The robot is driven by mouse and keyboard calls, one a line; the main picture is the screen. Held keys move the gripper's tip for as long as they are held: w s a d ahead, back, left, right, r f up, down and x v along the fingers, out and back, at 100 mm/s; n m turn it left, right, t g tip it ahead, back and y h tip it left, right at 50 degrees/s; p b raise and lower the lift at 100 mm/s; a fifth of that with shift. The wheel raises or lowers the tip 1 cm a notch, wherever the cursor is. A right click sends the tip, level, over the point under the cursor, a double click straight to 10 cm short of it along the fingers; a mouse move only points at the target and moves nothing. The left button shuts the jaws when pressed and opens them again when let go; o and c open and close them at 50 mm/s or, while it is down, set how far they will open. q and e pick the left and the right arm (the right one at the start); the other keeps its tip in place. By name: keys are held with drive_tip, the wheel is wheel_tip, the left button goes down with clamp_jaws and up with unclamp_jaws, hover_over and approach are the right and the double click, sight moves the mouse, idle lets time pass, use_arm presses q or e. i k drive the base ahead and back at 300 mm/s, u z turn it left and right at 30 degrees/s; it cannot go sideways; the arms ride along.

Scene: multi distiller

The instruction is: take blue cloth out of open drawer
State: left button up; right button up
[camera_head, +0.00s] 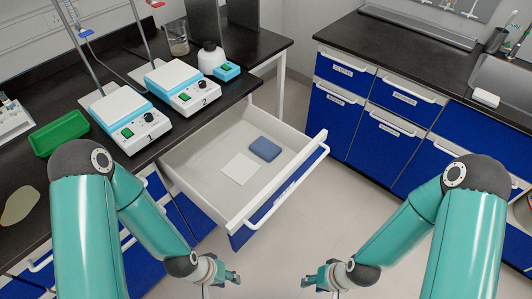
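The blue cloth (265,149) lies folded on the floor of the open drawer, toward its back right side. The drawer (203,168) is pulled out from under the black bench and has a blue front with a white handle. A white sheet or cloth (240,168) lies in the drawer, to the left of the blue cloth. My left gripper (231,277) is low in front of the drawer, apart from it. My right gripper (309,281) is to its right, also low and apart from the drawer. Both look empty; their fingers are small and seen side-on.
Stirrers labelled 1 (128,116) and 2 (181,84) stand on the bench behind the drawer. A green tray (59,132) is at the left. Blue cabinets (345,105) and a sink (508,77) are at the right. The floor before the drawer is clear.

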sight(265, 149)
drive_tip(key=z, duration=1.2)
drive_tip(key=i, duration=0.15)
drive_tip(key=u, duration=2.55)
drive_tip(key=k, duration=0.4)
drive_tip(key=z, duration=0.35)
